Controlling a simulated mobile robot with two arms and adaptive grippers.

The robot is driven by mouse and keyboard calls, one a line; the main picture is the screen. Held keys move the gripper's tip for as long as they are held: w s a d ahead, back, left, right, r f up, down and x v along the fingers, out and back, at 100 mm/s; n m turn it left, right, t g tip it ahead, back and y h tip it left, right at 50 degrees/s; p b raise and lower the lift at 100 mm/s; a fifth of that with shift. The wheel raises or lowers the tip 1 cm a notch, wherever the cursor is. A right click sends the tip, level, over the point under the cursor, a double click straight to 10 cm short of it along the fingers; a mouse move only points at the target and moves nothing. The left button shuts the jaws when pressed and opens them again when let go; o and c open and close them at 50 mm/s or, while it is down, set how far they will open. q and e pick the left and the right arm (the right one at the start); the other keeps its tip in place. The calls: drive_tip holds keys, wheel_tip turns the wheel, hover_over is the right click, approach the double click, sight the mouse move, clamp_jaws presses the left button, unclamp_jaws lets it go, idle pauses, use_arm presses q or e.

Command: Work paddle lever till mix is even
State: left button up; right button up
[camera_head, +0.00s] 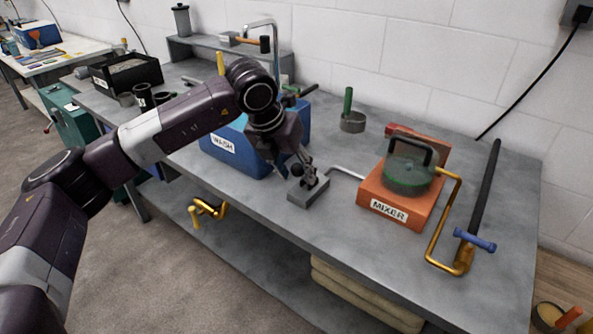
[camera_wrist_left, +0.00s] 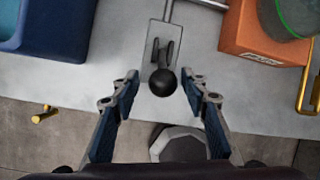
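A lever with a black ball knob (camera_wrist_left: 163,82) stands on a small grey base block (camera_head: 309,191) near the bench's front edge. A thin metal rod (camera_head: 346,173) runs from the block towards the orange mixer box (camera_head: 392,208), labelled MIXER. A round green vessel (camera_head: 408,177) with a dark handle sits on the mixer; the state of its contents cannot be made out. My left gripper (camera_wrist_left: 160,90) is open, its fingers pointing down at the lever. In the left wrist view the knob lies between the two fingers, with gaps on both sides. My right gripper is not in view.
A blue WASH basin (camera_head: 222,145) stands left of the lever block, close to my left arm. A yellow bent pipe (camera_head: 433,248) and a black bar with a blue cross handle (camera_head: 476,240) lie right of the mixer. A green-handled cup (camera_head: 352,123) stands behind.

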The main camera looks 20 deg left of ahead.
use_arm(q)
drive_tip(key=shift+r, duration=0.15)
drive_tip(key=shift+s+r, duration=0.1)
drive_tip(key=shift+r, duration=0.4)
drive_tip(key=v, duration=1.1)
drive_tip(key=shift+f, duration=0.1)
drive_tip(key=shift+a, duration=0.1)
